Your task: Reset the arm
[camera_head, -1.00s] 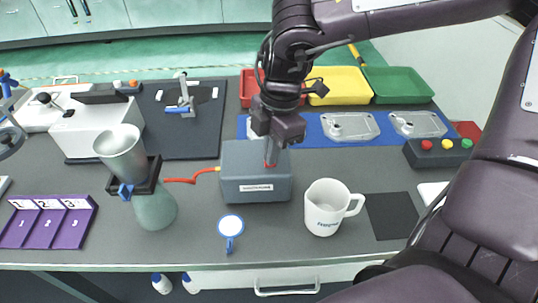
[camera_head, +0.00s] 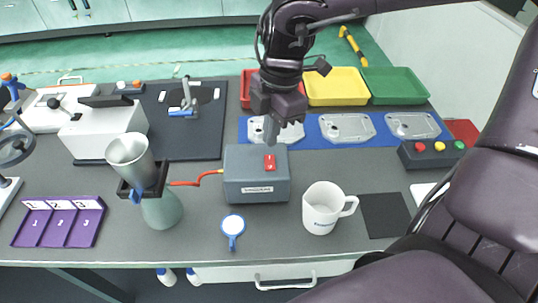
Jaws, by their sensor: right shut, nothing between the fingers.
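My right gripper (camera_head: 270,143) is shut and empty. It hangs from the arm that comes in from the upper right, fingers pointing down, behind the grey box (camera_head: 257,188) in the picture. The box has a red switch (camera_head: 270,162) on its top and a label on its front. The gripper looks apart from the switch. My left gripper is not in view.
A white mug (camera_head: 322,209) and a blue-rimmed round item (camera_head: 232,226) stand in front. Castings (camera_head: 347,127) lie on a blue mat behind. Yellow (camera_head: 336,86) and green (camera_head: 393,85) trays are at the back. A metal cup (camera_head: 130,157) stands left, near a purple tray (camera_head: 60,222).

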